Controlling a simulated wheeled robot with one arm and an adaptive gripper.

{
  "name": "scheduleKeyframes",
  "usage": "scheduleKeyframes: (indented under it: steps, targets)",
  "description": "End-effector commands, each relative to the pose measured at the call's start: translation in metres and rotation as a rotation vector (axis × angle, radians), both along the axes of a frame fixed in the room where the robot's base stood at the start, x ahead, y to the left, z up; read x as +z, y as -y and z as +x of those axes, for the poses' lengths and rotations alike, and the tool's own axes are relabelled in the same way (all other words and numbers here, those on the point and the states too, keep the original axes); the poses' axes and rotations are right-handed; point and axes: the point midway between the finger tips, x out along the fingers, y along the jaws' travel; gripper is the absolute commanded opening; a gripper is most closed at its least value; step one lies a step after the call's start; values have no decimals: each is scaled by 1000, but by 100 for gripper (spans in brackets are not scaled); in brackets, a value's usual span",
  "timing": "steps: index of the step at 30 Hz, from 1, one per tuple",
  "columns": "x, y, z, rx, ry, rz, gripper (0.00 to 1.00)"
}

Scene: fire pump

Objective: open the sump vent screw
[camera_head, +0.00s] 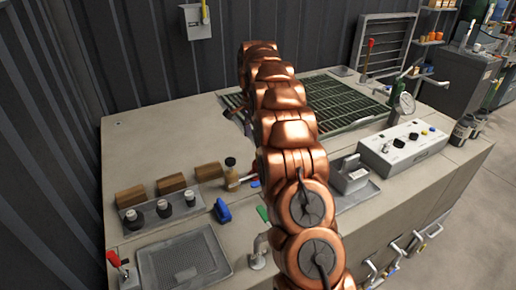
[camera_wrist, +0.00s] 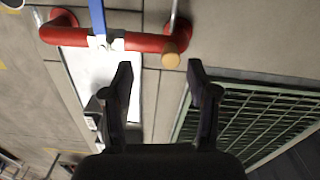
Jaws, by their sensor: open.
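In the wrist view a small round tan knob (camera_wrist: 171,60) shows beside a red pipe (camera_wrist: 118,40), near its right end. It may be the sump vent screw, but I cannot tell for certain. My gripper (camera_wrist: 158,68) is open and empty, its two dark fingers spread. The knob appears in the gap between the fingertips, nearer the right one. I see no contact. A blue lever (camera_wrist: 98,16) crosses the red pipe to the left. In the head view my copper arm hides the pipe and most of the gripper area.
A green grating (camera_wrist: 250,115) lies right of the fingers and also shows in the head view (camera_head: 345,103). A grey control box (camera_head: 405,147) and gauge (camera_head: 407,103) stand right of my arm. Wooden blocks (camera_head: 171,184) and a blue-handled item (camera_head: 222,211) lie left.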

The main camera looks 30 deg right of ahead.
Motion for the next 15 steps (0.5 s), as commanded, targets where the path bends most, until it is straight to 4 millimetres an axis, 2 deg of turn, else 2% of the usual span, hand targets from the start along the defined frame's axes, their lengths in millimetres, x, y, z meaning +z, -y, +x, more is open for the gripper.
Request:
scheduleKeyframes:
  steps: [3,6,15]
  targets:
    - [-9,19,11,-74,6,-4,59]
    - [-15,29,16,-115,7,-7,59]
    - [-27,35,19,-145,8,-9,59]
